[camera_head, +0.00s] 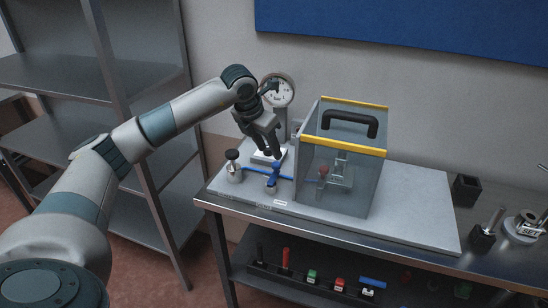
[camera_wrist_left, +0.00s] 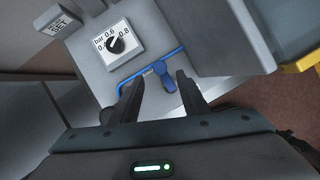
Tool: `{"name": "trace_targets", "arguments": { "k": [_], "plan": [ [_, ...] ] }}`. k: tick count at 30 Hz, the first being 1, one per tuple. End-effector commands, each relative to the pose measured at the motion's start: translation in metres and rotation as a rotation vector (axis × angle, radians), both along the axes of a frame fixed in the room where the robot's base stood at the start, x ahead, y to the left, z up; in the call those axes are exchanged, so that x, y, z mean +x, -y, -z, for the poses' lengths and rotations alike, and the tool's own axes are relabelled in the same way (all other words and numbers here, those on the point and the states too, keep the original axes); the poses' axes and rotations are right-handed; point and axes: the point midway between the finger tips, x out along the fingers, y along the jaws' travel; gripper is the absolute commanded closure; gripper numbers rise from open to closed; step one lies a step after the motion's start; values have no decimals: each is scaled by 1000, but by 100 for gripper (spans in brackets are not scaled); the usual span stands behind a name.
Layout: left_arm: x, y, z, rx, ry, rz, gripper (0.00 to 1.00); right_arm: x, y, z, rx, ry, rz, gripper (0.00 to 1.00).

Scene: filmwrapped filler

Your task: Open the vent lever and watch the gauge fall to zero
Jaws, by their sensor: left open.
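A blue lever (camera_head: 271,181) sits on a blue pipe on the grey base plate, left of the clear guard box. It also shows in the left wrist view (camera_wrist_left: 163,76), between and just beyond the fingertips. My left gripper (camera_head: 270,156) is open and points down above the lever, with nothing in its jaws; I cannot tell whether it touches the lever. The round white gauge (camera_head: 279,90) stands behind the gripper. Part of its face is covered by my wrist, and its needle is too small to read. My right gripper is out of view.
A black dial on a white plate (camera_wrist_left: 117,44) marked in bar lies near the lever. A black-topped knob (camera_head: 232,160) stands left of it. The clear box (camera_head: 375,185) with yellow edges and black handle stands close on the right. A metal shelf (camera_head: 130,75) is at left.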

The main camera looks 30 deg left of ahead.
Motion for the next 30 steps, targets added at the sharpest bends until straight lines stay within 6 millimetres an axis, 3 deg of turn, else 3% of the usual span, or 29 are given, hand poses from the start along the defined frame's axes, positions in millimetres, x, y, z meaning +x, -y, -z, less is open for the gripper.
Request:
{"name": "trace_targets", "arguments": {
  "k": [6,12,26,30],
  "plan": [
    [13,3,34,0,-4,0,59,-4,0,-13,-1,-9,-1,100],
    [23,4,55,-1,-2,0,59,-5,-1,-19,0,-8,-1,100],
    [26,4,64,0,0,1,59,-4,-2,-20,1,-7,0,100],
    [26,4,64,0,0,1,92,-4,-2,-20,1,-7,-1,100]
  ]
}}
